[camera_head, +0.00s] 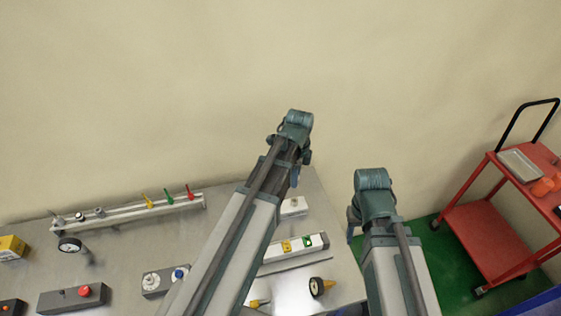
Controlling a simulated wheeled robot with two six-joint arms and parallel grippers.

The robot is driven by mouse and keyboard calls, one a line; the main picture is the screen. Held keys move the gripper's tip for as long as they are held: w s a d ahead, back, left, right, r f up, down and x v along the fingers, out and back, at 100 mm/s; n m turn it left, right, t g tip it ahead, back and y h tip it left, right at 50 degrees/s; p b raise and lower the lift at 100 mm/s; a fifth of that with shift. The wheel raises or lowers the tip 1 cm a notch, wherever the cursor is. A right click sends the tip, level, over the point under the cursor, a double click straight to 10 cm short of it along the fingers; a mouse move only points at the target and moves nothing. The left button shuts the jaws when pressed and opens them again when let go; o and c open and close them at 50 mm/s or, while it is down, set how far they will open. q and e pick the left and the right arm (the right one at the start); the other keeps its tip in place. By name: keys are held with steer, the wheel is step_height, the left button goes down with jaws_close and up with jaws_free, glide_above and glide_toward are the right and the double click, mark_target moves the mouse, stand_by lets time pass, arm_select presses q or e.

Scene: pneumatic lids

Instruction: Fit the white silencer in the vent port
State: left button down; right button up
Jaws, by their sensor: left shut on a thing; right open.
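My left gripper (296,177) hangs at the end of my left arm, over the right part of the metal bench. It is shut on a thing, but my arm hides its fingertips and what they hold. My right gripper (352,226) is open, beyond the bench's right edge. Its fingertips are mostly hidden. I cannot make out the white silencer for certain. A white block (294,206) sits on the bench just below my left gripper. A pale manifold (312,246) with yellow and green fittings lies in front of it. I cannot tell which opening is the vent port.
A rail (130,212) with yellow, green and red pointed pieces stands at the back left. Gauges (70,244), a grey box with a red button (73,297) and a yellow box (12,247) are on the left. A red cart (490,235) stands right, apart from the bench.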

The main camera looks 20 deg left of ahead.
arm_select(q)
steer(key=shift+d+r, duration=0.1)
stand_by(0.4)
step_height(320, 180, down, 6)
steer(key=b, duration=0.6)
steer(key=shift+f+b, duration=1.5)
steer(key=shift+b, duration=0.1)
stand_by(1.2)
steer(key=c, duration=0.6)
jaws_free()
steer(key=shift+r, duration=0.2)
step_height(320, 180, up, 7)
steer(key=p, duration=0.7)
steer(key=shift+f, duration=0.1)
